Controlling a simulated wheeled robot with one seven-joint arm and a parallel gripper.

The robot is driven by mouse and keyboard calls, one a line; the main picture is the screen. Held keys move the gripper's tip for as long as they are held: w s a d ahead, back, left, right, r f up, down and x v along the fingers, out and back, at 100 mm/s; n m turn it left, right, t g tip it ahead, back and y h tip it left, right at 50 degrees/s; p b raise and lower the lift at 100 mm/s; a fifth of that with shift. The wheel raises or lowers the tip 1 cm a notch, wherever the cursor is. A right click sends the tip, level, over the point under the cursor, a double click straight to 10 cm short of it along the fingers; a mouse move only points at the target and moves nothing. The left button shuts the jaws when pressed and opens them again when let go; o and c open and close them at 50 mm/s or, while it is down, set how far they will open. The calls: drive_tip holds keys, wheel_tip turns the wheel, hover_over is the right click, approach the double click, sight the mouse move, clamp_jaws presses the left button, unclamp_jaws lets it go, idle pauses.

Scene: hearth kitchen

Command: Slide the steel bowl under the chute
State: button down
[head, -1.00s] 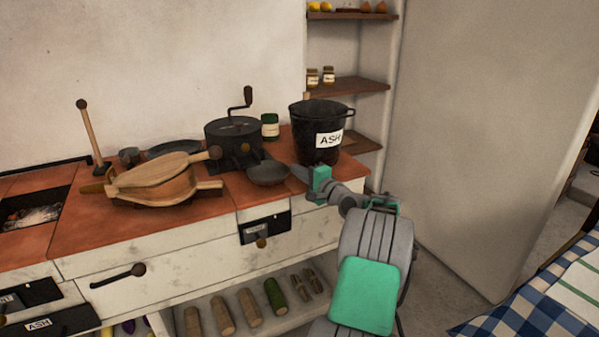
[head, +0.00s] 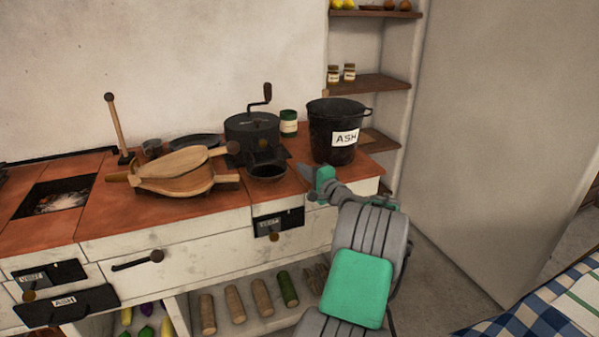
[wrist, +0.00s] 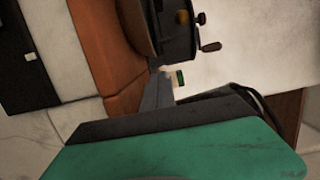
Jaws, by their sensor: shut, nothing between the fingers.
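The dark steel bowl (head: 267,173) sits upright on the red-tiled counter, at the front of the black hand-cranked mill (head: 250,130). The bowl's back rim lies close against the mill's front, where a chute would be; I cannot tell clearly how far under it the bowl is. My gripper (head: 305,172) is shut and empty, low over the counter just right of the bowl; I cannot tell whether they touch. In the wrist view my shut fingers (wrist: 157,93) point toward the mill (wrist: 180,35), with the bowl's dark curved side (wrist: 137,28) beside it.
A black ash bucket (head: 333,138) stands right of my gripper, close to the forearm. A green jar (head: 288,123) is behind the mill. Wooden bellows (head: 180,172) lie left of the bowl. The counter's front edge and a small labelled drawer (head: 277,225) are below.

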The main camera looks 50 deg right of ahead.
drive_tip(key=shift+s+d+f, duration=0.1)
drive_tip(key=shift+s+d, duration=0.2)
drive_tip(key=shift+d, duration=0.3)
drive_tip(key=shift+s+d, duration=0.3)
drive_tip(key=shift+d, duration=0.25)
drive_tip(key=v, duration=0.2)
drive_tip(key=p+v, duration=0.1)
drive_tip(key=shift+d+r, duration=0.25)
drive_tip(key=p+v, duration=0.1)
drive_tip(key=v, duration=0.6)
drive_tip(key=shift+a+f, duration=0.15)
drive_tip(key=shift+a, duration=0.15)
drive_tip(key=c, duration=2.2)
unclamp_jaws()
